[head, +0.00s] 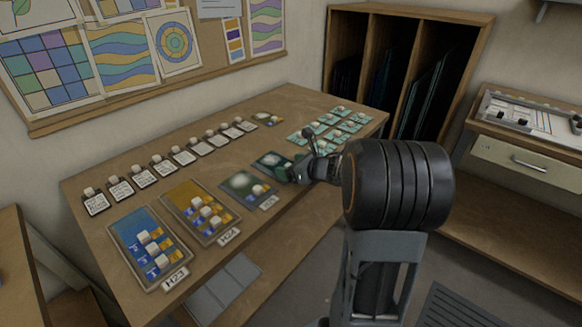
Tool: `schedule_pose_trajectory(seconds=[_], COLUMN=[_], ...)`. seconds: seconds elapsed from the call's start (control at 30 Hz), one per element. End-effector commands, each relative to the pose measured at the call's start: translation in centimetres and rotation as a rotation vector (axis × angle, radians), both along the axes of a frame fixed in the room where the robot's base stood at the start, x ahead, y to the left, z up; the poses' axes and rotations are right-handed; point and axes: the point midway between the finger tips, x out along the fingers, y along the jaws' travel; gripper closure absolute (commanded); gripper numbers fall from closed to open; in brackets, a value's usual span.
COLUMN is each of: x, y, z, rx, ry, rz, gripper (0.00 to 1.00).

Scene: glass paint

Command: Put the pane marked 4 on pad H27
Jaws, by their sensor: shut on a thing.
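My gripper (290,173) reaches left over the table, low over the fourth pad from the front left. It is shut on a pane, which is mostly hidden by the fingers, so I cannot read its mark. That dark pad (266,157) is partly covered by my gripper, and its label is hidden. Farther left are the brown pad H24 (180,190) and the blue pad H23 (128,226), each with several knobbed panes.
Several teal knobbed pieces (345,122) lie at the table's right end, close behind my gripper. A row of white cards (163,169) with knobs runs along the back. A small dark piece (268,118) lies past them. A wooden rack (405,50) stands behind right.

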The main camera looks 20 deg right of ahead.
Motion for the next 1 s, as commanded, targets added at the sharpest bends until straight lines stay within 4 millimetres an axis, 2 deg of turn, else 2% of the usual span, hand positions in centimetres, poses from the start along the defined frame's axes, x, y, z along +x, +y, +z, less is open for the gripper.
schedule_pose_trajectory(seconds=[0.03,0.2,0.53,1.0], x=[0.0,0.0,0.0,-7.3], y=[0.0,0.0,0.0,-3.4], z=[-0.1,0.0,0.7,3.7], rx=[-0.001,-0.001,0.0,-0.003], ry=[0.0,0.0,0.0,-0.002], rz=[0.0,0.0,0.0,-0.004], gripper=[0.14,0.0,0.0,0.0])
